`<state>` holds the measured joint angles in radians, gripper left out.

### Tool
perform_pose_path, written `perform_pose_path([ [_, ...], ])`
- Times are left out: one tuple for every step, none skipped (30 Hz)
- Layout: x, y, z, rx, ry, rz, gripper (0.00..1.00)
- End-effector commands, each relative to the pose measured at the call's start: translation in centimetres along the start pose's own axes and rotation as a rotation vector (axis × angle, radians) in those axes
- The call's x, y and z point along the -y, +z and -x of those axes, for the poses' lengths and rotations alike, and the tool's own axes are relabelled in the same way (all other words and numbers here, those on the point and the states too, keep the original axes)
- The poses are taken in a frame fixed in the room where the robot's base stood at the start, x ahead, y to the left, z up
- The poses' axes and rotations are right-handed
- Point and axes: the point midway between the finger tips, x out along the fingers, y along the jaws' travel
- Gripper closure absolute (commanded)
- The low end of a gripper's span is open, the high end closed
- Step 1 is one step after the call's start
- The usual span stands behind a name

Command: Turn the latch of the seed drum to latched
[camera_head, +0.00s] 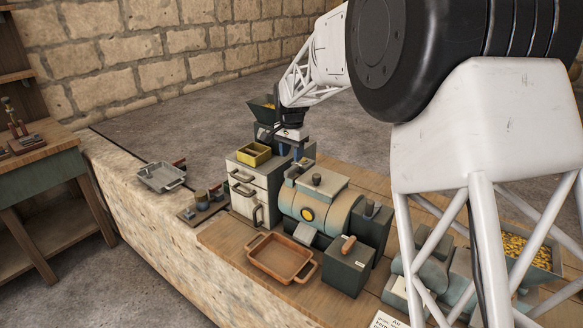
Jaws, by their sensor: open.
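The seed drum appears to be the rounded teal and beige machine (323,205) on the wooden bench, with a yellow round piece on its front and a dark knob on top. Its latch is too small for me to make out, and I cannot tell its position. My gripper (290,152) is behind and to the left of the drum, pointing down above the area beside the white drawer cabinet (251,190). Its bluish fingers look apart, with nothing seen between them. It appears clear of the drum.
A yellow tray (254,154) sits on the cabinet. A green hopper (262,108) stands behind my gripper. A brown tray (281,259) and a dark green box (349,265) with a wooden handle are in front. A grey metal tray (160,177) lies left. My arm hides the right side.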

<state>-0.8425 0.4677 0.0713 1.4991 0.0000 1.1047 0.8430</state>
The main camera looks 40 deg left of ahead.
Motion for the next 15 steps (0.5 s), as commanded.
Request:
perform_pose_path([
  [0.0, 0.0, -0.7, 0.001, 0.001, 0.000, 0.56],
  [0.0, 0.0, -1.0, 0.000, 0.000, 0.000, 0.56],
  [0.0, 0.0, -1.5, 0.000, 0.000, 0.000, 0.56],
  [0.0, 0.0, -1.8, 0.000, 0.001, 0.000, 0.56],
  [0.0, 0.0, -2.2, 0.000, 0.001, 0.000, 0.56],
  [0.0, 0.0, -2.7, 0.000, 0.000, 0.000, 0.56],
  [0.0, 0.0, -3.0, 0.000, 0.000, 0.000, 0.56],
  [0.0, 0.0, -3.4, 0.000, 0.000, 0.000, 0.56],
  [0.0, 0.0, -3.8, 0.000, 0.000, 0.000, 0.56],
  [0.0, 0.0, -4.1, 0.000, 0.000, 0.000, 0.56],
  [0.0, 0.0, -4.3, 0.000, 0.000, 0.000, 0.56],
  [0.0, 0.0, -4.7, 0.000, 0.000, 0.000, 0.56],
  [0.0, 0.0, -4.8, 0.000, 0.000, 0.000, 0.56],
  [0.0, 0.0, -5.0, 0.000, 0.000, 0.000, 0.56],
  [0.0, 0.0, -5.2, -0.001, -0.001, 0.000, 0.56],
])
